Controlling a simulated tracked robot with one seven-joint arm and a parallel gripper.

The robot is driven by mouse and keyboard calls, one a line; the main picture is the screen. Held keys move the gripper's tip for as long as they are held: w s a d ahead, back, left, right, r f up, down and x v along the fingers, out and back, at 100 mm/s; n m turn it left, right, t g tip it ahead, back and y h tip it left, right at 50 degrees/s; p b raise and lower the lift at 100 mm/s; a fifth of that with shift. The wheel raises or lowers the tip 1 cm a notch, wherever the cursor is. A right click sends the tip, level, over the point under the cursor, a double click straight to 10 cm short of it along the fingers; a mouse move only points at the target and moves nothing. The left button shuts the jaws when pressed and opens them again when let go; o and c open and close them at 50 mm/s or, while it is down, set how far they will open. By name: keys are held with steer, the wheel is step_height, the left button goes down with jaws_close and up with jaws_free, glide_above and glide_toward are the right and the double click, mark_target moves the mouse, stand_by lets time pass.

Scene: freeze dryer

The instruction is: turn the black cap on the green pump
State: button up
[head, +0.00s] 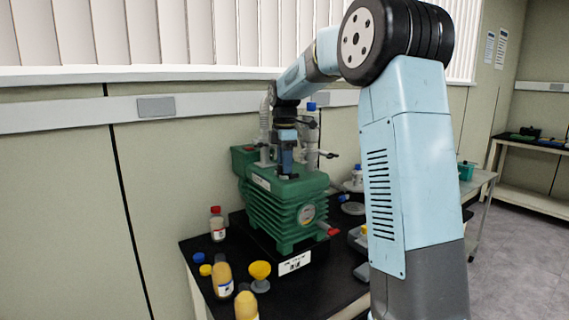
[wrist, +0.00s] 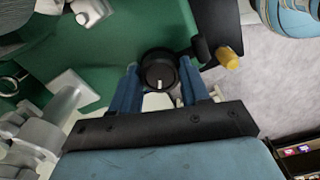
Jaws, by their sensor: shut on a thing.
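The green pump (head: 285,212) stands on the black bench top in the head view, and its green top fills much of the wrist view (wrist: 110,45). The black cap (wrist: 158,72) is a round knob with a white mark on its top. My gripper (wrist: 160,85) points down over the pump with its two blue fingers on either side of the cap, shut on it. In the head view my gripper (head: 287,165) is at the pump's top, and the cap is hidden there.
Clear glassware (head: 311,135) and a grey hose (head: 265,125) rise behind my gripper. A red-capped bottle (head: 217,223), a yellow funnel (head: 260,275) and amber bottles (head: 222,280) stand on the bench (head: 205,250) in front of and left of the pump.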

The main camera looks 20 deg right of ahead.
steer(key=shift+d+n, duration=0.1)
steer(key=shift+n, duration=0.4)
steer(key=o, duration=1.1)
steer(key=shift+c, duration=0.2)
